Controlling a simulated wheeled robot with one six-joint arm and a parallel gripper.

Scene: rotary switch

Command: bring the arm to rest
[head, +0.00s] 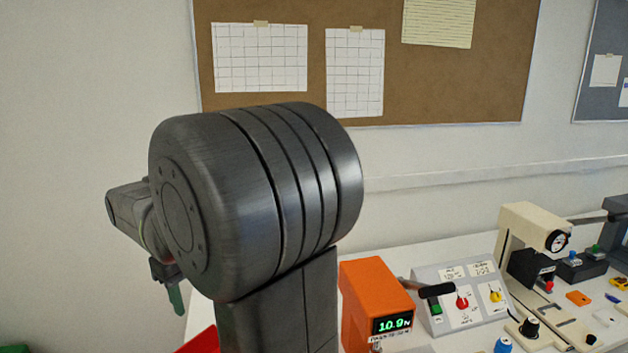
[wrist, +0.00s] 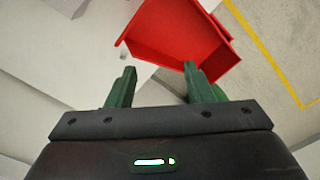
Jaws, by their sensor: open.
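My gripper (wrist: 158,72) is open in the wrist view, its two green fingers apart with nothing between them. In the head view my gripper (head: 172,290) shows at the left, below the end of my arm, with one green finger visible and the rest hidden. My dark arm fills the middle of the head view. A sloped grey panel (head: 440,322) with a red knob (head: 462,301) and a yellow knob (head: 496,296) stands on the bench, right of my arm and well apart from my gripper. My gripper touches nothing that I can see.
A red bin (wrist: 180,35) lies beyond the fingertips. An orange box (head: 372,290) with a lit green display stands beside the panel, close to my arm in the picture. A beige device (head: 530,228) with a dial stands farther right. The wall at the left is bare.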

